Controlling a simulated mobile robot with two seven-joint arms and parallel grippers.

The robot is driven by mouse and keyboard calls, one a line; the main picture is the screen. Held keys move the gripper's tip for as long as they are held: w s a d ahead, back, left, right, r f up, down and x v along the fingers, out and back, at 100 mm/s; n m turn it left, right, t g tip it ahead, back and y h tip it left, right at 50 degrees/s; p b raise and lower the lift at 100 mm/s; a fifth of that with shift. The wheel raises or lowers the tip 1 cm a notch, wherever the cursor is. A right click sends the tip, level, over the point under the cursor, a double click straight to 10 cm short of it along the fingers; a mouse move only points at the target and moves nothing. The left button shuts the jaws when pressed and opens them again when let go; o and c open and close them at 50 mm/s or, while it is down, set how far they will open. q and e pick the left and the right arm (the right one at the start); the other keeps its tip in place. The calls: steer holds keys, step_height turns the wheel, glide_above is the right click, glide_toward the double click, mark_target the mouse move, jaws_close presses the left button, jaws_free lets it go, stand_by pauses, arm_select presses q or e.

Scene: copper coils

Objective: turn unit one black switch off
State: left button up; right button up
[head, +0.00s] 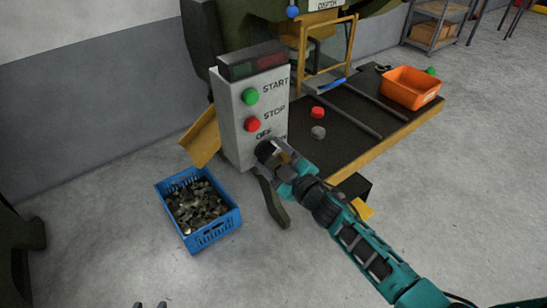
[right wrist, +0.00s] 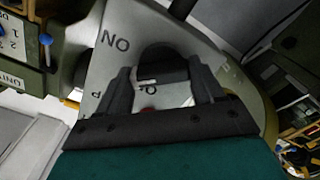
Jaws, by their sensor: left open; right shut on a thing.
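The grey control box (head: 235,125) stands at the machine's left front, with a green START button (head: 250,97), a red STOP button (head: 252,124) and an OFF label below. My right gripper (head: 272,155) is at the lower part of its face and hides the switch there in the head view. In the right wrist view the black switch (right wrist: 163,62) sits between the fingers, which are shut on it. An ON label (right wrist: 115,42) shows beside it, turned over. My left gripper (head: 150,304) shows only its fingertips at the bottom edge, apart and empty.
A blue crate (head: 213,233) of metal pieces stands on the floor left of the box. The dark machine table (head: 355,150) holds an orange bin (head: 411,88), a red button (head: 317,112) and a grey one. The floor in front is clear.

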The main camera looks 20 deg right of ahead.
steer(key=n, duration=0.3)
steer(key=shift+n+b, duration=0.35)
steer(key=shift+n, duration=0.05)
steer(key=n, duration=0.3)
steer(key=shift+b, duration=0.35)
arm_select(q)
steer(key=shift+w+d+f+b, duration=0.25)
steer(key=shift+w+d+b, duration=0.05)
steer(key=shift+d, duration=0.1)
arm_select(e)
steer(key=shift+n, duration=1.5)
steer(key=o, duration=1)
arm_select(q)
steer(key=shift+f, duration=0.15)
arm_select(e)
steer(key=shift+o, duration=0.2)
steer(key=shift+s, duration=0.1)
steer(key=v, duration=1.2)
steer(key=shift+s, duration=0.35)
